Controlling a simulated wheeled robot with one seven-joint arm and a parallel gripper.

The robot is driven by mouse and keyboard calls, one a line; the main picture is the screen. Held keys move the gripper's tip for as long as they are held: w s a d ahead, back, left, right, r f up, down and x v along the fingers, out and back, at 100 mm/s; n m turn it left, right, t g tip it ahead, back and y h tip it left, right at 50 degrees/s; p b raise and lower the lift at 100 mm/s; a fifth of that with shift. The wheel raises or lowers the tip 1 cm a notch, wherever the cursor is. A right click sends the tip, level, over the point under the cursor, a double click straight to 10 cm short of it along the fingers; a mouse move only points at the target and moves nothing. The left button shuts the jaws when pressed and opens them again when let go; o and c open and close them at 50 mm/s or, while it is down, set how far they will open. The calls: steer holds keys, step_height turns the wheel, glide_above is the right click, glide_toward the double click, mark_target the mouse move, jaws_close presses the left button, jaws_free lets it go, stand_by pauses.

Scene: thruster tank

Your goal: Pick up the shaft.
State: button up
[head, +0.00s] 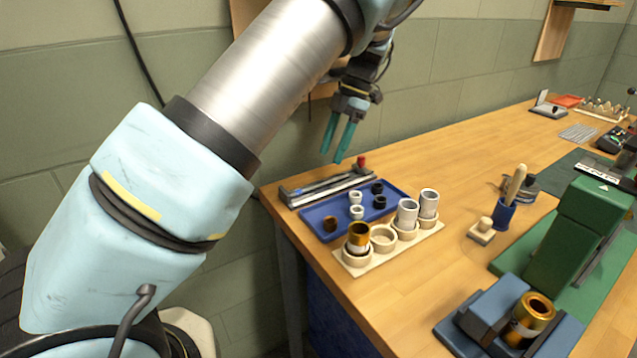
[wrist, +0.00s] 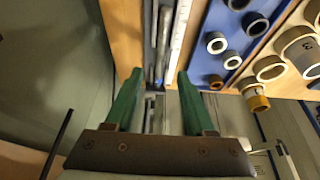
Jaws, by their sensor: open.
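Long thin grey and dark bars, probably including the shaft, lie in a narrow rack (head: 298,197) at the bench's near left corner; I cannot tell which one is the shaft. In the wrist view the dark bars (wrist: 163,45) run lengthwise just beyond and between my fingertips, beside a pale strip (wrist: 180,38). My gripper (head: 334,154) points down above and behind the rack in the head view, with teal fingers apart and nothing between them. It also shows in the wrist view (wrist: 156,76). The fingers look clear of the bars.
A blue tray (head: 318,226) of small rings and a cream holder (head: 429,233) with cups and a gold-and-white cylinder stand beside the rack. A red knob (head: 361,161) is at the rack's far end. A green machine (head: 575,235) stands right. Bare wood lies beyond the tray.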

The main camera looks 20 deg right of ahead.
mark_target(323, 181)
steer(key=shift+p+x, duration=1.05)
steer(key=shift+x, duration=2.5)
steer(key=shift+s, duration=0.15)
steer(key=shift+r, duration=0.1)
steer(key=shift+c, duration=0.4)
jaws_close()
